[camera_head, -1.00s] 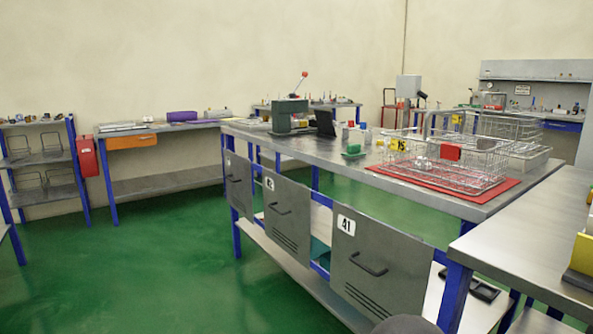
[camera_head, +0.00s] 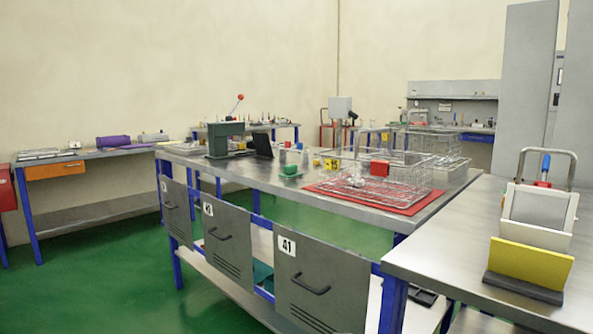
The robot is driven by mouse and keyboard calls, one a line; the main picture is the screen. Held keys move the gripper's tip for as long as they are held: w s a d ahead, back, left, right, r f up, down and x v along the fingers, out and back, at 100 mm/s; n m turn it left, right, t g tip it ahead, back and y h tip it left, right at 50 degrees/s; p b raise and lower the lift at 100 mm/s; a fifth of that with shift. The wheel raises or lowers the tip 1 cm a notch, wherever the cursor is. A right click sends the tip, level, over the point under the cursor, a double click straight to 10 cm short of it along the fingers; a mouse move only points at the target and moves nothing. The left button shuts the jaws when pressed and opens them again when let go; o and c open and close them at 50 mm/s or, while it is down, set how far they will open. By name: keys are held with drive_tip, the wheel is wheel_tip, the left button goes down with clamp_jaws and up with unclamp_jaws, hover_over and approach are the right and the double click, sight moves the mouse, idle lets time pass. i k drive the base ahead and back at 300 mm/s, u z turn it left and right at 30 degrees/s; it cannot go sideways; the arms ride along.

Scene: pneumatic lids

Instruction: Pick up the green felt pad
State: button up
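A small green piece (camera_head: 290,170) lies on the metal top of the middle workbench (camera_head: 215,172), left of the wire basket. It is too small to tell if it is felt. A teal-green patch (camera_head: 262,273) also shows low between the grey front panels, mostly hidden, and I cannot tell what it is. My gripper is not in view.
A wire basket (camera_head: 410,176) with a red tag stands on a red mat (camera_head: 322,190). A green press (camera_head: 225,140) stands at the bench's far left end. A nearer bench (camera_head: 440,243) at right holds a rack with a yellow panel (camera_head: 530,262). Green floor is free at left.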

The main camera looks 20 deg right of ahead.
sight(290, 172)
drive_tip(key=u, duration=1.05)
drive_tip(key=i, duration=2.15)
drive_tip(key=z, duration=2.15)
